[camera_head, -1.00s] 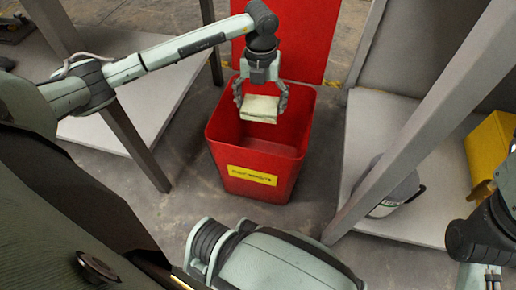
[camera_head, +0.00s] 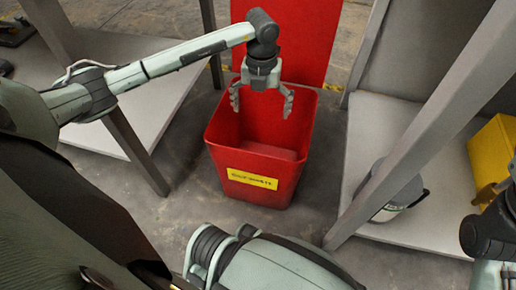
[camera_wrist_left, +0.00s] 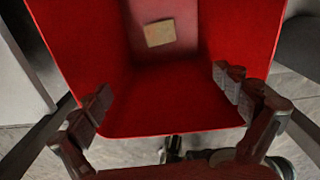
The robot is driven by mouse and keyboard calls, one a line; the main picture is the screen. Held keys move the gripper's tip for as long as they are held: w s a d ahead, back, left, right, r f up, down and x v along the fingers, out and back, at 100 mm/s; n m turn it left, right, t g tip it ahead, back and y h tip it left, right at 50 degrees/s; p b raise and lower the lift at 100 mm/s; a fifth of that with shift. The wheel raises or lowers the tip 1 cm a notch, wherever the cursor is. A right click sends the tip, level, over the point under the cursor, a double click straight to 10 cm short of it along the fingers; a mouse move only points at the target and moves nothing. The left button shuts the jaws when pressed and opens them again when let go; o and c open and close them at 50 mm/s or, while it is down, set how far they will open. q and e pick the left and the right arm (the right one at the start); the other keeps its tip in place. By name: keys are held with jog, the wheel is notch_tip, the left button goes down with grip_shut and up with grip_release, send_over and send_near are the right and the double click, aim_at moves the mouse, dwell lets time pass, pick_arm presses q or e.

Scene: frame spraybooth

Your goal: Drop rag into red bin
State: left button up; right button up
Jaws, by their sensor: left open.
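The red bin (camera_head: 252,163) stands on the floor in the middle of the head view, open at the top, with a yellow label on its front. My left gripper (camera_head: 262,103) is over the bin's opening, fingers spread and empty. The wrist view looks down into the bin (camera_wrist_left: 165,105) between the open fingers of the left gripper (camera_wrist_left: 162,88). A small pale tan square, which looks like the rag (camera_wrist_left: 159,32), shows inside the bin, apart from the fingers. The rag is not visible in the head view.
A red upright panel (camera_head: 290,38) stands behind the bin. Grey shelves lie on the left (camera_head: 160,100) and right (camera_head: 365,130), with slanted grey posts near the bin. A white container (camera_head: 392,192) and a yellow box (camera_head: 492,152) are at the right.

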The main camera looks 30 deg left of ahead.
pick_arm(q)
notch_tip(320, 180, up, 8)
jog(key=shift+f, duration=0.25)
jog(key=shift+s, duration=0.1)
dwell(0.4)
